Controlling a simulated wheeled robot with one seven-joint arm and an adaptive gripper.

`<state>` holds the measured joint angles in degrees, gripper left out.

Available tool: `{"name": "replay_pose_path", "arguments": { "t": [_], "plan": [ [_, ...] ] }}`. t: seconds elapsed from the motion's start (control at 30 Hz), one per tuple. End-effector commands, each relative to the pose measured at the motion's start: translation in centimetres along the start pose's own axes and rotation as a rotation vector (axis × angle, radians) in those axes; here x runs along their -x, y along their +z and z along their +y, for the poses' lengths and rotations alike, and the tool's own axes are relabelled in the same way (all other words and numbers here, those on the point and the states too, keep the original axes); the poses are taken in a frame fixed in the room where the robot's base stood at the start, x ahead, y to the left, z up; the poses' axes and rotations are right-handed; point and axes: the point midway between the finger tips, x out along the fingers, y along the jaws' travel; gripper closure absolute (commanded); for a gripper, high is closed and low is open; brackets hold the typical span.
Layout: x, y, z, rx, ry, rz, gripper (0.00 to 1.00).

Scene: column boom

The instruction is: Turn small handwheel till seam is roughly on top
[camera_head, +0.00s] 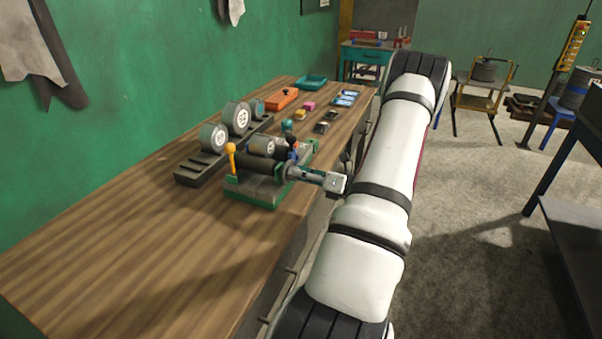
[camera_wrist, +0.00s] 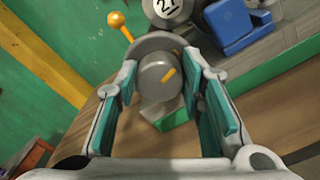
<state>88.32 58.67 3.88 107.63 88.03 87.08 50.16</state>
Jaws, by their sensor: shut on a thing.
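The mark slants toward the upper right of that picture. My gripper (camera_wrist: 162,70) has a teal-padded finger on each side of the wheel and is shut on it. In the head view my gripper (camera_head: 292,172) reaches left to the front of the green-based fixture (camera_head: 262,192). The wheel is hidden there behind the fingers.
A yellow-knobbed lever (camera_head: 231,150) stands at the fixture's left; it also shows in the wrist view (camera_wrist: 115,20). A dark rack (camera_head: 190,175) with grey numbered discs is behind. An orange box (camera_head: 283,98) and teal tray (camera_head: 312,82) lie farther back. The near bench (camera_head: 110,250) is clear.

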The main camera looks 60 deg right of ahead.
Motion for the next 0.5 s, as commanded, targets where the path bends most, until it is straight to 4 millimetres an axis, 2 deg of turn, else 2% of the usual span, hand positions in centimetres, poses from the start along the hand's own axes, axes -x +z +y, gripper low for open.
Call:
{"name": "replay_pose_path", "arguments": {
  "t": [0.27, 0.3, 0.4, 0.5],
  "plan": [
    [0.02, -0.04, -0.05, -0.001, -0.001, 0.0, 0.92],
    [0.03, -0.04, -0.05, 0.0, -0.001, 0.0, 0.62],
    [0.02, -0.03, -0.04, 0.0, -0.001, 0.0, 0.44],
    [0.01, -0.02, -0.03, 0.0, -0.001, 0.0, 0.44]
  ]
}}
